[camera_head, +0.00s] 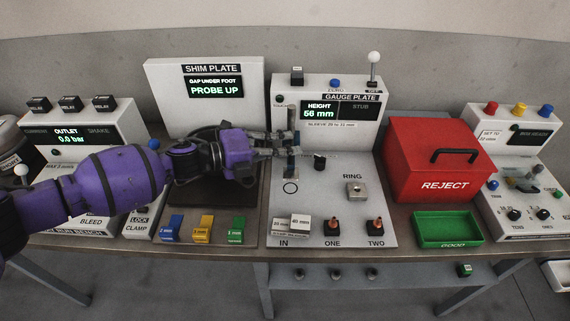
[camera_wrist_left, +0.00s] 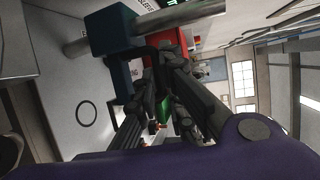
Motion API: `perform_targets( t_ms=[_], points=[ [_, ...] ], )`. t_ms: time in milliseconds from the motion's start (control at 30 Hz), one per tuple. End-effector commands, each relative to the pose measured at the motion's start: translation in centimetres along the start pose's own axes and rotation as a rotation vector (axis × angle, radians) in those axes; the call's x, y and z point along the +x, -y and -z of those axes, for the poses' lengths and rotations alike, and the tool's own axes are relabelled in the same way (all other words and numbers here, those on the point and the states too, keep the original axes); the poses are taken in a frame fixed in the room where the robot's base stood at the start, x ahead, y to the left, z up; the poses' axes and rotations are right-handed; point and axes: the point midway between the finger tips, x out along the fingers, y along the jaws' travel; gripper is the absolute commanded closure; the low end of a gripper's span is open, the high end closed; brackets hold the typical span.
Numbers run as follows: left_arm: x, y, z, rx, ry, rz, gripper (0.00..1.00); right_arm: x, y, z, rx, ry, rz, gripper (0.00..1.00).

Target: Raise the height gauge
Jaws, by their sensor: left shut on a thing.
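The gauge plate is a white panel (camera_head: 349,84) with a display (camera_head: 319,109) that reads HEIGHT 56 mm. The height gauge (camera_head: 291,118) stands at the panel's left side, an upright post with a carriage. In the left wrist view its blue-grey block (camera_wrist_left: 110,31) sits on a grey rod (camera_wrist_left: 178,17). My left gripper (camera_head: 288,146) reaches in from the left, across the shim plate, and is shut on the gauge's carriage. The fingers (camera_wrist_left: 158,78) also show in the left wrist view; they hide the exact grip. My right gripper is not in view.
A red REJECT box (camera_head: 438,150) and a green GOOD tray (camera_head: 447,229) stand right of the gauge plate. A ring block (camera_head: 357,190) and a black knob (camera_head: 320,161) sit close by. Labelled blocks (camera_head: 290,224) and pegs (camera_head: 332,226) line the front.

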Motion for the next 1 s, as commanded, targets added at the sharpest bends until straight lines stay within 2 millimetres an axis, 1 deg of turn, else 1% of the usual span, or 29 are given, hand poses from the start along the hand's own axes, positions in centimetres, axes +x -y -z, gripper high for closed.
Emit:
perform_targets(
  t_ms=[33, 100, 200, 333, 467, 633, 667, 700, 800, 1000],
  points=[
    [-0.3, 3.2, -0.8, 0.013, 0.003, 0.007, 1.0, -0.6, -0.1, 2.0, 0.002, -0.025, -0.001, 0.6],
    [-0.8, 5.4, -0.8, 0.016, 0.001, 0.011, 1.0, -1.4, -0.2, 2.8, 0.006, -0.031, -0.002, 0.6],
    [-1.1, 6.9, -0.8, 0.013, -0.002, 0.01, 1.0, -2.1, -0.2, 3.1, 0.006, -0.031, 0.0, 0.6],
    [-1.1, 7.2, -0.8, 0.005, -0.003, 0.007, 1.0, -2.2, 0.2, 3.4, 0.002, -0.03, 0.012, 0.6],
    [-1.1, 7.0, -0.8, 0.002, -0.002, 0.007, 1.0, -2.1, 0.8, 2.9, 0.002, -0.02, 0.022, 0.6],
    [-1.1, 7.1, -0.9, 0.002, 0.0, 0.008, 1.0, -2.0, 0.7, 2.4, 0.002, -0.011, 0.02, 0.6],
    [-1.1, 7.1, -0.9, 0.002, 0.0, 0.008, 0.89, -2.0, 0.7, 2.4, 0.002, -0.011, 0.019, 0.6],
    [-1.1, 7.1, -0.9, 0.002, 0.0, 0.008, 0.83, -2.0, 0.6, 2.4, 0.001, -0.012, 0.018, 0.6],
    [-1.1, 7.0, -0.9, 0.003, 0.0, 0.007, 0.73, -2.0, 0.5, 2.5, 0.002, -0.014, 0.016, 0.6],
    [-1.1, 6.8, -0.8, 0.002, -0.002, 0.004, 0.73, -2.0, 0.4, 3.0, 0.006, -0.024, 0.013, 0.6]
  ],
)
